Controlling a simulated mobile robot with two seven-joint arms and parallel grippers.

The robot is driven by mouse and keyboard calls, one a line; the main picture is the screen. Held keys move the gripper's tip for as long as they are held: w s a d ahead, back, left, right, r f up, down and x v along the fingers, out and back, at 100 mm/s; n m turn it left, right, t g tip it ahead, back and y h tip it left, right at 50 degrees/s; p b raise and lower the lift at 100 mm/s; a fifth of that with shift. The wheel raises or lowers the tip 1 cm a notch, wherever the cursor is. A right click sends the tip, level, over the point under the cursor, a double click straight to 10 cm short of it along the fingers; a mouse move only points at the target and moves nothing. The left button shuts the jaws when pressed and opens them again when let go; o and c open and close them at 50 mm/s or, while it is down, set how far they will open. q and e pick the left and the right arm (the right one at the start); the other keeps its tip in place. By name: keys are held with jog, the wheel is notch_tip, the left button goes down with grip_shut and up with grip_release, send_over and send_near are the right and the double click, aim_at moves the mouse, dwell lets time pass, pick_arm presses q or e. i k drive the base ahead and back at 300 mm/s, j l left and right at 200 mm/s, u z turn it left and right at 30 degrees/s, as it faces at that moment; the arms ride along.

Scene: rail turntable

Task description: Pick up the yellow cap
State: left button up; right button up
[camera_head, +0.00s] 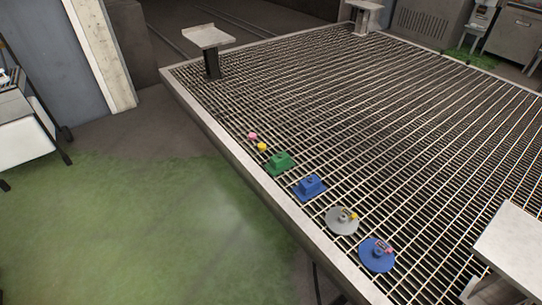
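A small yellow cap-like piece (262,147) sits on the metal grating near its left edge, between a small pink piece (252,135) and a green block-shaped piece (279,164). Another tiny yellow part (353,215) shows on top of a grey round piece (336,222) closer to me. The pieces are too small in this view to make out fine detail. Neither of my grippers shows in the head view.
A blue block-shaped piece (308,188) and a blue disc with a pinkish part (374,259) continue the row along the grating's edge. Pale stands (209,38) rise at the far left corner and the near right (515,250). Green floor (150,230) left of the platform is clear.

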aim_at(262, 147)
jog(key=i+j+z, duration=0.15)
jog(key=z, duration=0.3)
jog(key=i+j+z, duration=0.3)
jog(key=z, duration=0.15)
jog(key=i+j+z, duration=0.1)
jog(key=j, duration=0.2)
jog(key=i+j+z, duration=0.1)
jog(key=i+j, duration=0.3)
jog(key=j, duration=0.2)
jog(key=i+j, duration=0.15)
jog(key=j, duration=0.15)
jog(key=i+j, duration=0.15)
jog(key=j, duration=0.15)
jog(key=i+j+z, duration=0.1)
jog(key=j, duration=0.2)
jog(key=i+j, duration=0.2)
jog(key=j, duration=0.15)
